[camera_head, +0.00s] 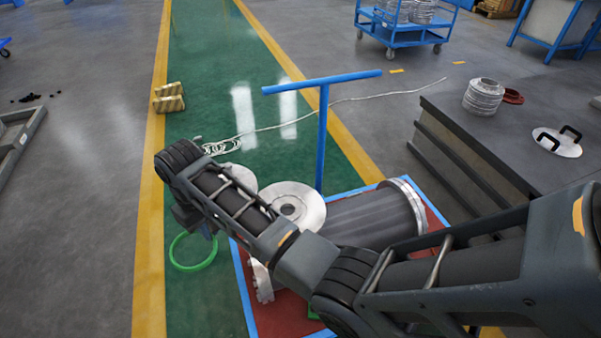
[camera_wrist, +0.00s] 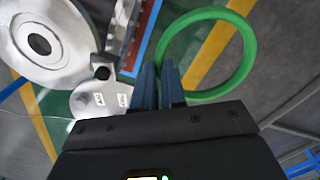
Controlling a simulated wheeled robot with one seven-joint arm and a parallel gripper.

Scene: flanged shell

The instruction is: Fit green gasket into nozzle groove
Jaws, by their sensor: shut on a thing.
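The green gasket (camera_head: 193,268) is a thin ring hanging below my gripper (camera_head: 206,230), left of the cart. In the wrist view the gasket (camera_wrist: 250,50) reaches up and right from my gripper (camera_wrist: 160,85), whose fingers are shut on its near-left edge. The grey shell (camera_head: 370,218) lies on the cart. A pale round flange with a central hole (camera_head: 310,203), likely the nozzle, faces up beside the shell; it also shows in the wrist view (camera_wrist: 75,45). The gasket is apart from this flange. I cannot make out a groove. My arm hides part of the shell and cart.
The red-topped cart with a blue edge (camera_head: 243,290) has an upright blue handle (camera_head: 322,135). A dark workbench (camera_head: 520,120) stands at right with stacked rings (camera_head: 483,97). A pale cable (camera_head: 290,122) crosses the green floor. Floor left of the gasket is clear.

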